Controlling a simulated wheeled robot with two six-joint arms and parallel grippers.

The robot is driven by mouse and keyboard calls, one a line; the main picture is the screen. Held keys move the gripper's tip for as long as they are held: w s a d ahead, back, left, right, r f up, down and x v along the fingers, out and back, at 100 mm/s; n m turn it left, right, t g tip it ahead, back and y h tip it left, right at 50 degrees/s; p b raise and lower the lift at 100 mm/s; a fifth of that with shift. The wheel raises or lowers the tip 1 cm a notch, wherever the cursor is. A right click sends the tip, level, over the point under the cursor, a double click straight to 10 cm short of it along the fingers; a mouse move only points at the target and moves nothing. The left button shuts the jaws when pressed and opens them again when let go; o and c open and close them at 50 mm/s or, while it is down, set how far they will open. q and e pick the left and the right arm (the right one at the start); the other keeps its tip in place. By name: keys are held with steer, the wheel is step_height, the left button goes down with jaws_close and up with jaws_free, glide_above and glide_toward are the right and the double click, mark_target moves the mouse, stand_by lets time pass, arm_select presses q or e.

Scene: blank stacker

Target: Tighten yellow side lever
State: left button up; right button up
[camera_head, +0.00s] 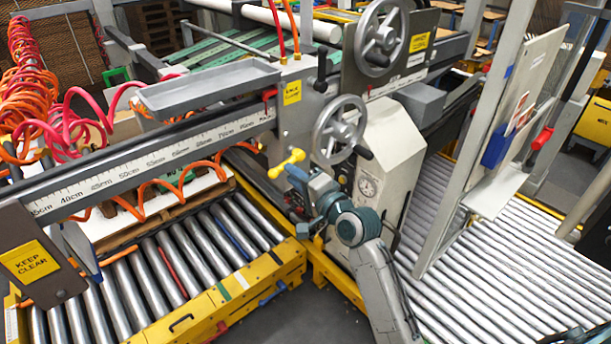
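The yellow side lever (286,164) is a short bar with rounded knobs at both ends. It sits on the side of the grey machine body, below the ruler beam, and slants up to the right. My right gripper (294,178) comes up from the bottom and is just below and right of the lever, very close to it. I cannot tell if it touches the lever. The fingers are small and partly hidden by my wrist, so their opening is not clear. My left gripper is not in view.
Two grey handwheels (341,128) are on the machine above my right arm. A pale housing with a gauge (368,187) stands close right of my wrist. Roller conveyors (190,262) lie left and right. Orange coiled hoses (175,190) hang left of the lever.

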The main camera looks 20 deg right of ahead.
steer(key=w+d+f+n+b, duration=0.4)
steer(key=w+f+n+b, duration=0.1)
steer(key=n+b, duration=1.2)
steer(key=p+v, duration=0.2)
steer(key=v, duration=0.7)
steer(key=shift+r, duration=0.4)
stand_by(1.3)
stand_by(0.4)
